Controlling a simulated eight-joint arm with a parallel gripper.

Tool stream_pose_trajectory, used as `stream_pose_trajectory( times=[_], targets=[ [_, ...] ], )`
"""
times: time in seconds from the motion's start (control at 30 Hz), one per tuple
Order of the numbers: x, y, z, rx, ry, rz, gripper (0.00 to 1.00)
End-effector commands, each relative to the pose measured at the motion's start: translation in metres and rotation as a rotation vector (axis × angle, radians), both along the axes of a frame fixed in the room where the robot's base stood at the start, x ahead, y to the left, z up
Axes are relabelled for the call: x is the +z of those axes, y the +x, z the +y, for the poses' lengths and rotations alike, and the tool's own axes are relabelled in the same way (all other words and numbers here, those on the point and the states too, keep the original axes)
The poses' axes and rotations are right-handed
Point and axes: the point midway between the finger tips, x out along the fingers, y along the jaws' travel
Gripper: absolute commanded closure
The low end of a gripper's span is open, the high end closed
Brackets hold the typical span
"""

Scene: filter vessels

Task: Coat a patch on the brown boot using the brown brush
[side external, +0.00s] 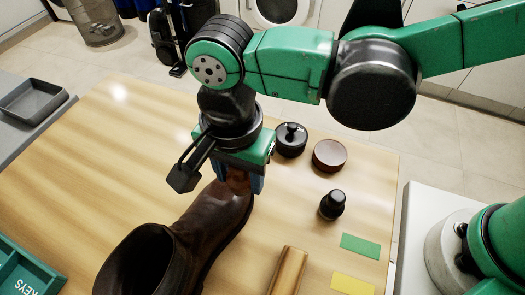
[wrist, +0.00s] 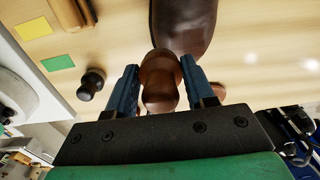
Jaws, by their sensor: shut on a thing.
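The brush (side external: 238,181) is partly hidden by the fingers in the side view. It is at the boot's toe; I cannot tell whether its head touches the leather.
Right of the boot are a black knobbed tin (side external: 290,141), a round brown piece (side external: 329,155), a small black knobbed piece (side external: 332,204), green (side external: 360,246) and yellow (side external: 352,284) cards and a wooden cylinder (side external: 288,271). A grey tray (side external: 33,98) and green KEYS box (side external: 22,262) stand left.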

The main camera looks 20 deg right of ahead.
Motion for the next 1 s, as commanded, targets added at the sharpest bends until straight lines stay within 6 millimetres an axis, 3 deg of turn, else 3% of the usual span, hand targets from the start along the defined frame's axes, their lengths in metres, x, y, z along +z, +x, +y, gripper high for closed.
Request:
stream_pose_trajectory(
  times=[0.5, 0.87, 1.0],
  targets=[
    [0.044, 0.000, 0.000, 0.000, 0.000, 0.000, 0.94],
    [0.047, 0.000, 0.000, 0.000, 0.000, 0.000, 0.94],
    [0.049, 0.010, -0.009, 0.022, 0.000, 0.000, 0.94]
  ],
)
